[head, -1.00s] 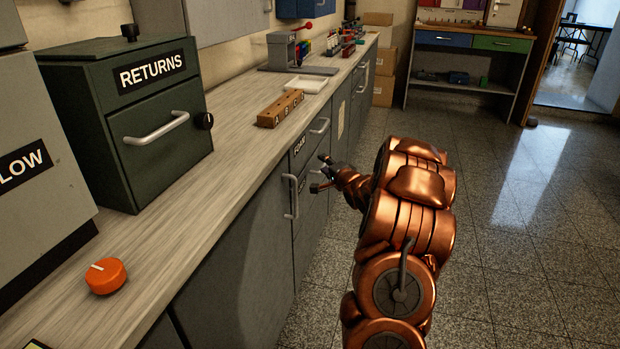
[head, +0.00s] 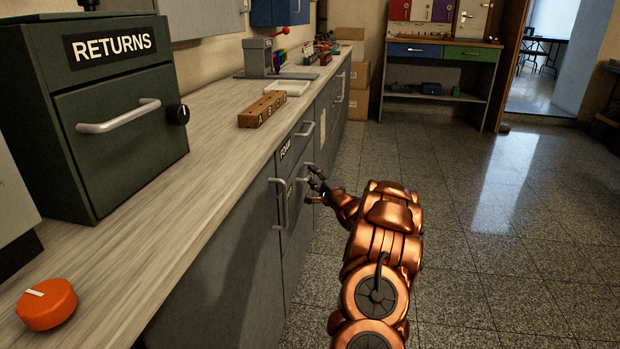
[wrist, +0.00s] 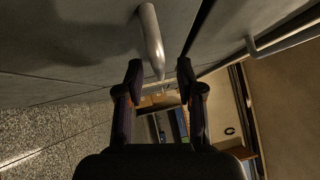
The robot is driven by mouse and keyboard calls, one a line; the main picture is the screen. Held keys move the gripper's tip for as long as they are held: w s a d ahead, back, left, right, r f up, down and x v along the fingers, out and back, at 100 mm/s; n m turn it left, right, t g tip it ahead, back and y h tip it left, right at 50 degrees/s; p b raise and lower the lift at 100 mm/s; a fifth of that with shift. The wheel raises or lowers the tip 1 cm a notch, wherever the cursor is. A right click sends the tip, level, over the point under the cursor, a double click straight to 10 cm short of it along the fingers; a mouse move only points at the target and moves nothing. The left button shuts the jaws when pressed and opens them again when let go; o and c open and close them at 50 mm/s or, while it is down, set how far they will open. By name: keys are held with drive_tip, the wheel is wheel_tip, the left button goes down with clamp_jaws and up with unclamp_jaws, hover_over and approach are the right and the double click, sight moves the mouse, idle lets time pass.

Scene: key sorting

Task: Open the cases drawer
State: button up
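The cabinet front under the counter has a top drawer with a label that seems to read FOAM (head: 285,149) and a bar handle (head: 304,128). Below it is a second drawer front (head: 292,216) whose label is partly hidden and unreadable. My gripper (head: 312,185) is in front of this lower drawer, near its handle, in the head view. In the wrist view my gripper (wrist: 160,70) has its two dark fingers apart, with a grey bar handle (wrist: 151,35) reaching between them. I cannot tell whether they touch it. Another bar handle (wrist: 285,35) is to the right.
A vertical handle (head: 280,203) is on the door left of the drawers. On the counter are a green RETURNS box (head: 120,115), an orange knob (head: 46,304), a wooden block (head: 262,109) and a white tray (head: 288,87). Open floor (head: 480,230) lies to the right.

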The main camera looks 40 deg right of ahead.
drive_tip(key=shift+w+d+f, duration=0.1)
drive_tip(key=shift+w+d, duration=0.05)
drive_tip(key=shift+w, duration=0.6)
drive_tip(key=shift+w+d+r+b, duration=0.1)
drive_tip(key=shift+w+r+b, duration=0.1)
drive_tip(key=shift+w+b, duration=0.15)
drive_tip(key=shift+c, duration=0.4)
clamp_jaws()
